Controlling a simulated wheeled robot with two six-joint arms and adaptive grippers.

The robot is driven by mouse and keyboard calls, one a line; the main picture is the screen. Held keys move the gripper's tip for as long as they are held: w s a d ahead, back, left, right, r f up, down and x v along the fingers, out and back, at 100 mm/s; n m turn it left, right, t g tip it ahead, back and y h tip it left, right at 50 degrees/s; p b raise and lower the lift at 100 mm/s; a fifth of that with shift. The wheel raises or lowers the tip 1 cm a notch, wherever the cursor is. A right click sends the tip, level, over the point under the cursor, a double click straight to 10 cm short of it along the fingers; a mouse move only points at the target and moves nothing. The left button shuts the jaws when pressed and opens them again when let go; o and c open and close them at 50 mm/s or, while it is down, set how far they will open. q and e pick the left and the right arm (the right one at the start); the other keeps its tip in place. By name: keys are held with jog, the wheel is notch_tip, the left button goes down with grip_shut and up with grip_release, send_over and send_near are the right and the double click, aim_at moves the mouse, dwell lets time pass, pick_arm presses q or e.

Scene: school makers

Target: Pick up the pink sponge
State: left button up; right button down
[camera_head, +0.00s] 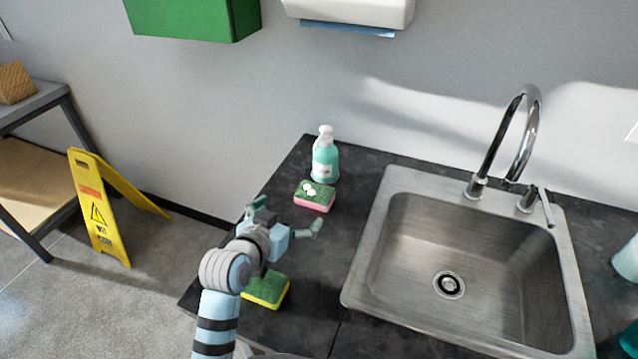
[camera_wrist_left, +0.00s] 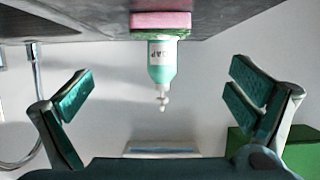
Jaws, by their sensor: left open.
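The pink sponge (camera_head: 321,196) has a green top with white blobs on it and a pink lower layer. It lies flat on the dark counter, in front of the soap bottle. In the left wrist view the pink sponge (camera_wrist_left: 160,20) shows upside down at the top, between the finger lines but beyond the tips. My left gripper (camera_head: 287,214) is open and empty, just short of the sponge, with its fingers spread towards it. It also shows open in the left wrist view (camera_wrist_left: 160,92). My right gripper is not in view.
A teal soap bottle (camera_head: 325,160) stands right behind the sponge. A yellow and green sponge (camera_head: 268,291) lies nearer, partly behind my left arm. The steel sink (camera_head: 372,275) with its tap (camera_head: 535,110) is to the right. A yellow floor sign (camera_head: 98,215) stands left of the counter (camera_head: 345,215).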

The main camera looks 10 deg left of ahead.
pick_arm(q)
jog(key=b, duration=0.3)
send_near(314, 194)
jog(key=shift+w+d+f, duration=0.1)
jog(key=shift+w+d, duration=0.15)
jog(key=shift+w, duration=0.7)
jog(key=b+x, duration=0.1)
jog(key=x, duration=0.3)
jog(key=b+x, duration=0.1)
jog(key=x, duration=0.2)
jog(key=shift+s+a+f+b, duration=0.1)
jog(key=shift+s+f+b, duration=0.05)
jog(key=shift+f+b, duration=0.15)
jog(key=shift+w, duration=0.2)
jog(key=shift+r, duration=0.1)
jog(key=c, duration=0.7)
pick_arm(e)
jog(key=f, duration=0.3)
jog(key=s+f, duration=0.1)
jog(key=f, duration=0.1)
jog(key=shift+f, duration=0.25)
